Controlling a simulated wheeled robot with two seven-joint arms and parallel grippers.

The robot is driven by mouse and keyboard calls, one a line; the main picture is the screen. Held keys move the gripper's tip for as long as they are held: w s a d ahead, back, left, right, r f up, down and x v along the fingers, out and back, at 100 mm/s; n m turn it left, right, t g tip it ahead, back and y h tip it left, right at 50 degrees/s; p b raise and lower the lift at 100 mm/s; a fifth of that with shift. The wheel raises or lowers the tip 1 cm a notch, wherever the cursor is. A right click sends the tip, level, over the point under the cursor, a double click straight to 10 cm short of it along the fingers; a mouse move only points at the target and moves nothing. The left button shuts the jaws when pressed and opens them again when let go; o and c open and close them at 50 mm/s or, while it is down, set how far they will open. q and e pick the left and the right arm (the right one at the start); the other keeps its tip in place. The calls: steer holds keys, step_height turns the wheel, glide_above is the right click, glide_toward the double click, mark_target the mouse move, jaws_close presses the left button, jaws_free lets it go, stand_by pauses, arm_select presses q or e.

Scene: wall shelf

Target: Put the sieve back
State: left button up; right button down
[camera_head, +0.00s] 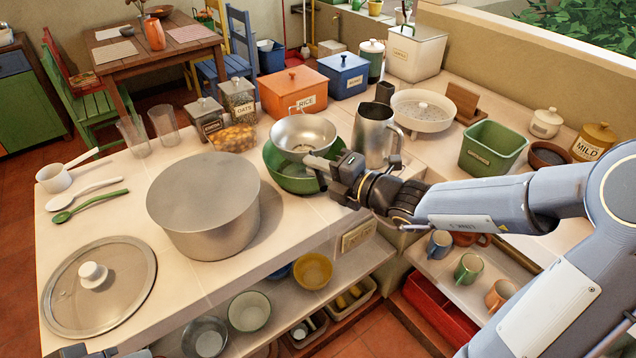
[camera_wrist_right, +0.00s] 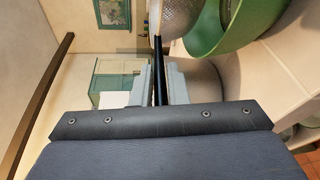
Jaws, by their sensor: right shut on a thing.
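The sieve (camera_head: 303,133) is a round metal bowl with a perforated wall, which also shows at the top of the wrist view (camera_wrist_right: 178,16). It is over the green bowl (camera_head: 292,180); I cannot tell if they touch. The green bowl is at the upper right of the wrist view (camera_wrist_right: 215,30). My right gripper (camera_head: 335,168) is shut on the sieve's thin dark handle (camera_wrist_right: 161,75), between its two grey fingers. Part of my left arm's end (camera_head: 100,353) shows at the bottom edge of the head view; its fingers are not clear.
A large pot (camera_head: 205,205) and glass lid (camera_head: 98,285) stand left on the counter. A metal jug (camera_head: 374,135) is close behind my right gripper. A white basin (camera_head: 422,110) and green tub (camera_head: 492,148) stand right. Bowls sit on the shelf (camera_head: 345,292) below.

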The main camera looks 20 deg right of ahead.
steer(key=shift+w+d+f, duration=0.2)
steer(key=shift+w+f, duration=0.35)
steer(key=shift+f, duration=0.1)
steer(key=f, duration=0.3)
steer(key=shift+w+f+b, duration=0.2)
steer(key=shift+f+b, duration=0.1)
steer(key=shift+b, duration=0.1)
steer(key=shift+f, duration=0.3)
steer(key=c, duration=1.4)
jaws_free()
steer(key=shift+r, duration=0.1)
